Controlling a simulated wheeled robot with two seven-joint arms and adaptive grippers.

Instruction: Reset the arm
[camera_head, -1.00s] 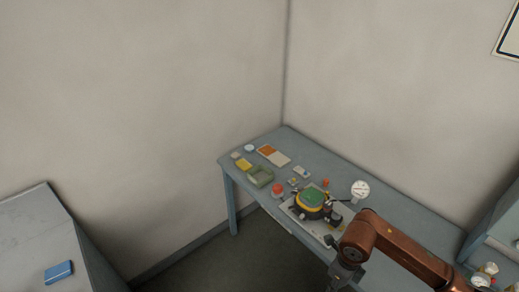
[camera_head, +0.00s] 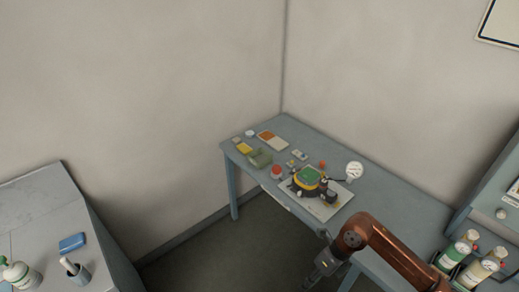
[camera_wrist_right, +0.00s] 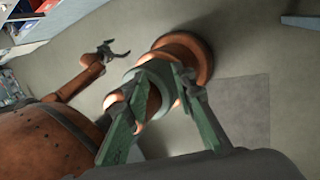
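My right arm enters the head view from the lower right. Its gripper (camera_head: 325,263) hangs over the floor, in front of the table's front edge and apart from the things on it.
Bottles (camera_head: 458,250) stand right; a bench with a blue box (camera_head: 72,243) stands left.

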